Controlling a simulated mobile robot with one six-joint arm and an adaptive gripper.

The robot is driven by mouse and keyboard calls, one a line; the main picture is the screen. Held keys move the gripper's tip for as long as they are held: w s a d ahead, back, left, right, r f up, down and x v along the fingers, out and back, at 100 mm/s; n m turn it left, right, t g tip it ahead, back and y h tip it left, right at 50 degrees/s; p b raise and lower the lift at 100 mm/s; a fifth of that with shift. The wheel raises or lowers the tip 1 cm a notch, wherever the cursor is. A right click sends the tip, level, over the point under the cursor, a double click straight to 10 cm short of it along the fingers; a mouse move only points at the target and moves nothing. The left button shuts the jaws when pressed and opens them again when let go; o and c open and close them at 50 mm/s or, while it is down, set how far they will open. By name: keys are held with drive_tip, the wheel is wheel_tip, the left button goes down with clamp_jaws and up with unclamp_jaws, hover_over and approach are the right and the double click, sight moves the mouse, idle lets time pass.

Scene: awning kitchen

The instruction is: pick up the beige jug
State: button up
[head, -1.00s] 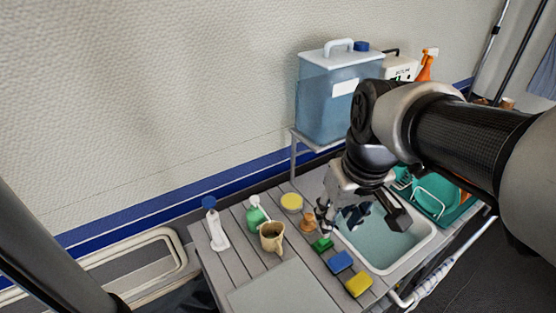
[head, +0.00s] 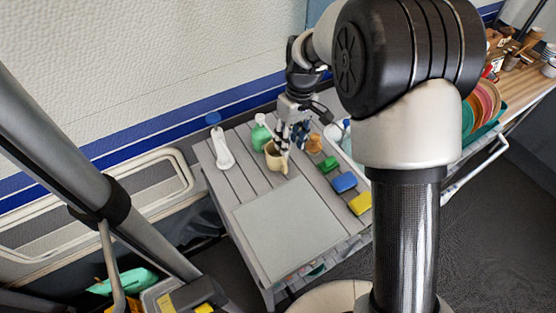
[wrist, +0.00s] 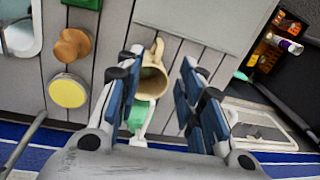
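The beige jug (head: 275,158) stands upright on the grey slatted table, with its handle side toward the board. In the wrist view the jug (wrist: 153,82) shows between the two finger pairs, nearer the left one, which covers part of its edge. My gripper (head: 292,138) points down just above and beside the jug. In the wrist view my gripper (wrist: 160,82) is open, with a wide gap between its blue-padded fingers and nothing held. I cannot tell whether a finger touches the jug.
A green bottle (head: 260,136) stands close behind the jug, and a white bottle with a blue cap (head: 222,150) is left of it. A wooden knob-shaped thing (head: 314,143) and a green sponge (head: 328,164) are to the right. A bare grey board (head: 290,225) lies in front.

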sight(286, 165)
drive_tip(key=f+b, duration=0.1)
drive_tip(key=f, duration=0.2)
drive_tip(key=f+b, duration=0.1)
drive_tip(key=f, duration=0.3)
drive_tip(key=f+b, duration=0.2)
drive_tip(key=f, duration=0.2)
drive_tip(key=shift+s+a+f, duration=0.1)
drive_tip(key=shift+s+a, duration=0.3)
clamp_jaws()
